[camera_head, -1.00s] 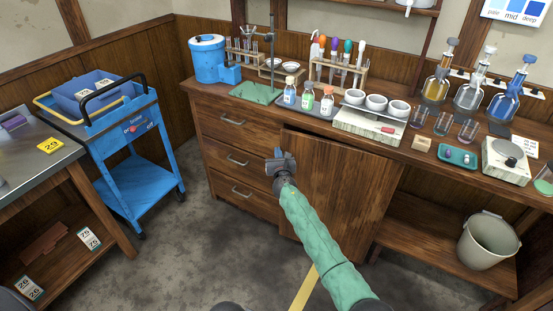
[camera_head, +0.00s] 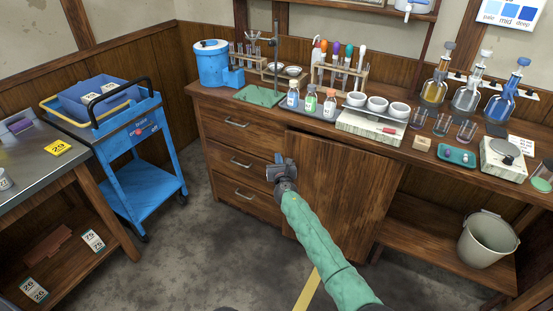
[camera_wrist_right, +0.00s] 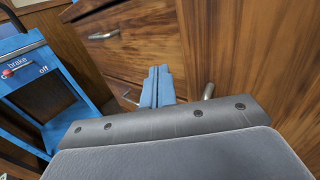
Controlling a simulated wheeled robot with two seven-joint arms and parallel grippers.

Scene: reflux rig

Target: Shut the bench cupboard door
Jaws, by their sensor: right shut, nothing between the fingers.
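The bench cupboard door (camera_head: 345,190) is a brown wooden panel right of the drawers, under the worktop. It looks nearly flush, with a dark line along its top; whether it is fully shut I cannot tell. My right gripper (camera_head: 279,158) is in front of the door's left edge, beside the drawers. Its blue fingers (camera_wrist_right: 158,85) are together and empty. In the wrist view the door (camera_wrist_right: 245,50) fills the right side, and a metal handle (camera_wrist_right: 208,91) shows right of the fingers. Contact with the door cannot be made out. My left gripper is out of view.
Drawers (camera_head: 233,139) with metal handles stand left of the door. A blue trolley (camera_head: 145,180) stands farther left. Glassware and bottles crowd the worktop above. A grey bucket (camera_head: 487,240) sits on the low shelf at right. The floor before the drawers is clear.

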